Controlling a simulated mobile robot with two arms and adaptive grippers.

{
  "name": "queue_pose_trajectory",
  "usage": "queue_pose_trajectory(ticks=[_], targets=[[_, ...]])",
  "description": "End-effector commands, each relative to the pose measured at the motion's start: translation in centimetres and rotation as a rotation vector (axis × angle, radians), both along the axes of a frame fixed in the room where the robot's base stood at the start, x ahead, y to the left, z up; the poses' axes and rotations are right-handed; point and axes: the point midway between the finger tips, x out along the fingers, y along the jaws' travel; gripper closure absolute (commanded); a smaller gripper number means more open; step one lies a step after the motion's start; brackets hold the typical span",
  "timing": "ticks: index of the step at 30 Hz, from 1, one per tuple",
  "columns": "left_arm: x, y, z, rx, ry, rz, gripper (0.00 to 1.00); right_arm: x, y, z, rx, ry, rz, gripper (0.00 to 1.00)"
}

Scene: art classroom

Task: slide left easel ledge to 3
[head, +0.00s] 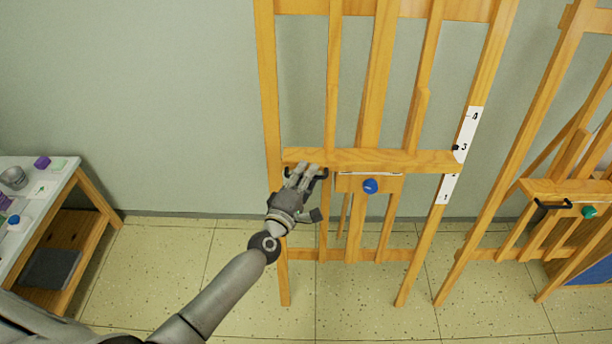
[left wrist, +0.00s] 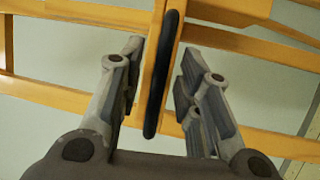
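The left easel's wooden ledge (head: 400,160) spans the frame in the head view. The black pointer (head: 455,148) at its right end is beside the 3 on the white scale (head: 467,136). A blue knob (head: 370,186) sits on the block below the ledge. My left gripper (head: 303,174) is at the black handle (head: 322,175) under the ledge's left part, which it partly hides. In the left wrist view the handle (left wrist: 162,75) stands between the two fingers of my left gripper (left wrist: 160,80); they are open, with a gap showing at the left finger. My right gripper is not in view.
Another easel with a green knob (head: 589,212) and a black handle (head: 552,205) stands at the right. A white-topped table (head: 58,178) with art supplies is at the left. Tiled floor (head: 165,255) between table and easel is clear.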

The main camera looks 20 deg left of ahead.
Motion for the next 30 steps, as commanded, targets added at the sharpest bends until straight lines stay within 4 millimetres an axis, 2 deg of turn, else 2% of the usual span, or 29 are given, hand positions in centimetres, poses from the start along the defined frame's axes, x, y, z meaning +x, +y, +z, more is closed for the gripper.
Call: queue_pose_trajectory(ticks=[5,8,15,21,25,30], targets=[[-0.9,0.0,-0.2,0.0,0.003,-0.001,0.68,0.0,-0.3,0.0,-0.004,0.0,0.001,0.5],[-2.2,0.2,-0.2,0.0,0.003,-0.001,0.68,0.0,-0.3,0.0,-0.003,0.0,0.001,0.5],[-7.0,0.8,-0.2,0.001,0.004,-0.001,0.68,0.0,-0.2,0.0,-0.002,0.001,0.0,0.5],[-10.3,1.2,-0.2,0.001,0.004,-0.001,0.68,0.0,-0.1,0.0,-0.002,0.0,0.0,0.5],[-11.4,1.3,-0.1,0.001,0.002,0.0,0.68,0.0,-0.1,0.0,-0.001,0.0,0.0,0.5],[-11.9,1.4,0.0,-0.001,0.0,0.0,0.68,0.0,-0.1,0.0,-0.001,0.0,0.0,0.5]])
